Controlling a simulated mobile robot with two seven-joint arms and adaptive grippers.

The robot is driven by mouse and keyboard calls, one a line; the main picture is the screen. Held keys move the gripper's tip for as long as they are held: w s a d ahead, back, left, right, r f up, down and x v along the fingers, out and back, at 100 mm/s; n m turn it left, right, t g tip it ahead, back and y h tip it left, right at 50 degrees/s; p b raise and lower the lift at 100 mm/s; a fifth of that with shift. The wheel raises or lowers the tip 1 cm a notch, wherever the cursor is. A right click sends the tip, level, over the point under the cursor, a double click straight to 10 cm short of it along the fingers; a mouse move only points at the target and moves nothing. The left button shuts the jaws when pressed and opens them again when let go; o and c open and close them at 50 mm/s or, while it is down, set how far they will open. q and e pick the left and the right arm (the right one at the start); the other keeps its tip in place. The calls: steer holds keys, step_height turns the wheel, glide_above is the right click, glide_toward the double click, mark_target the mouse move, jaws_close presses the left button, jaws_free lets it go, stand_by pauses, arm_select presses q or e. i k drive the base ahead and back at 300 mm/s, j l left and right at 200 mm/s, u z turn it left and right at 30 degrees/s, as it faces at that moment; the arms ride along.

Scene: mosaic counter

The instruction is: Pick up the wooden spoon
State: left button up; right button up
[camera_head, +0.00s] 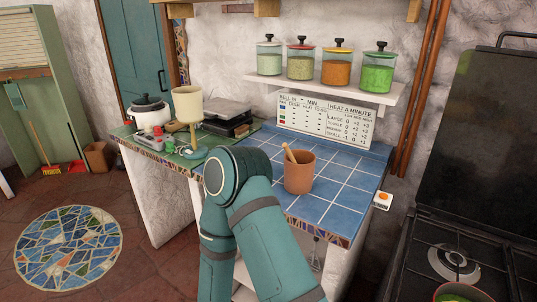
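The wooden spoon (289,152) stands tilted in a terracotta pot (299,176) on the blue-tiled counter (345,190). Its upper end leans left over the rim; its lower part is hidden inside the pot. One of my teal arms rises from the bottom middle, with its bent joint just left of the pot. I cannot tell which arm it is. Neither gripper shows in this view, and nothing is seen touching the spoon.
Glass jars (336,68) stand on a white wall shelf (375,92) above the counter. A white pot (150,114), a beige cup-shaped thing (187,103) and dark flat appliances (228,116) crowd the left counter. A stove (450,262) is at right. Tiles around the terracotta pot are mostly clear.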

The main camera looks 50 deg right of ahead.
mark_target(286, 149)
steer(key=i, duration=1.5)
steer(key=i+z, duration=0.2)
steer(key=z, duration=0.15)
steer(key=i+j+z, duration=0.1)
steer(key=z, duration=0.25)
steer(key=i+j+z, duration=0.15)
steer(key=z, duration=0.25)
steer(key=i+z, duration=0.15)
steer(key=z, duration=1.45)
